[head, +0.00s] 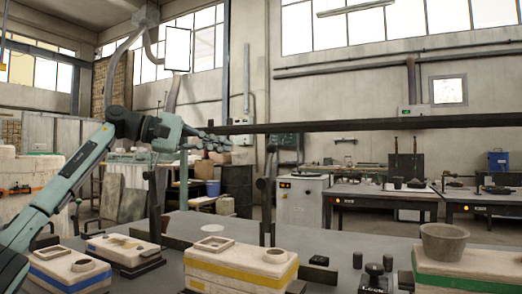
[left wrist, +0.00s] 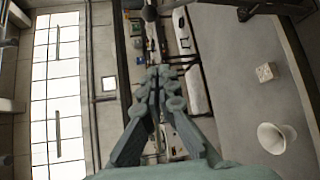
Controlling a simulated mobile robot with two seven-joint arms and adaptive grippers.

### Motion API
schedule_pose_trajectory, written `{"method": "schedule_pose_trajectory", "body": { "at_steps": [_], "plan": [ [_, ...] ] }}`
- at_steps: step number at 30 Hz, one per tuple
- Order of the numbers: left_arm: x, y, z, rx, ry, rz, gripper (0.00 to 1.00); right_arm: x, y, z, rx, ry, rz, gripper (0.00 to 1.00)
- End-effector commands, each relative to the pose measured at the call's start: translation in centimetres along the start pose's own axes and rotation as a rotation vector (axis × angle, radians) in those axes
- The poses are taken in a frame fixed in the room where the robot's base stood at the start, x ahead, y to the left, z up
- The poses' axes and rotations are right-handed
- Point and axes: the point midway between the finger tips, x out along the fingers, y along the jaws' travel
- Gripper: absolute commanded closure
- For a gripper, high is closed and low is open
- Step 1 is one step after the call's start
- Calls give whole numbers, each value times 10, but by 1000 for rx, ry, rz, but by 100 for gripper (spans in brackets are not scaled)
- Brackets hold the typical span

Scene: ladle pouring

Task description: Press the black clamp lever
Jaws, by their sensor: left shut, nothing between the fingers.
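My left gripper (head: 218,142) is raised at the left of the head view, well above the bench, shut and empty. Its closed fingers (left wrist: 158,82) also show in the left wrist view. A tall black upright lever (head: 267,197) stands behind the yellow-striped mould, to the right of and below the gripper, apart from it. A similar dark upright lever (head: 154,207) stands behind the white mould at left. Which one is the clamp lever I cannot tell. A black knobbed block (head: 374,276) marked "Lock" sits at the front edge. My right gripper is not in view.
The yellow-striped mould (head: 240,268), blue-striped mould (head: 68,268) and a green-striped block (head: 468,265) with a grey bowl (head: 444,241) stand on the grey bench (head: 345,246). A long dark bar (head: 380,124) crosses at gripper height.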

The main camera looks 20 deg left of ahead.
Motion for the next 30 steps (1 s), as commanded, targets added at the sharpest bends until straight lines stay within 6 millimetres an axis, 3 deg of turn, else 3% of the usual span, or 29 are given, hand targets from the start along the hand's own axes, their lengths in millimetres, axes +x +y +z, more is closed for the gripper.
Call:
{"method": "schedule_pose_trajectory", "body": {
  "at_steps": [8, 20, 21, 24, 30],
  "plan": [
    [17, 0, 1, -2, -3, 1, 100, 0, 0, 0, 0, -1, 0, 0],
    [100, 1, 1, -2, -4, 2, 100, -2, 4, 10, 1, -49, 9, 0],
    [102, 0, 4, 1, -2, 2, 100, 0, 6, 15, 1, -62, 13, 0],
    [94, -1, 16, 2, 0, 3, 100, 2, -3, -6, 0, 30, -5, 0],
    [89, 0, 34, -1, -1, 2, 100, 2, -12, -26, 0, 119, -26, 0]
  ]
}}
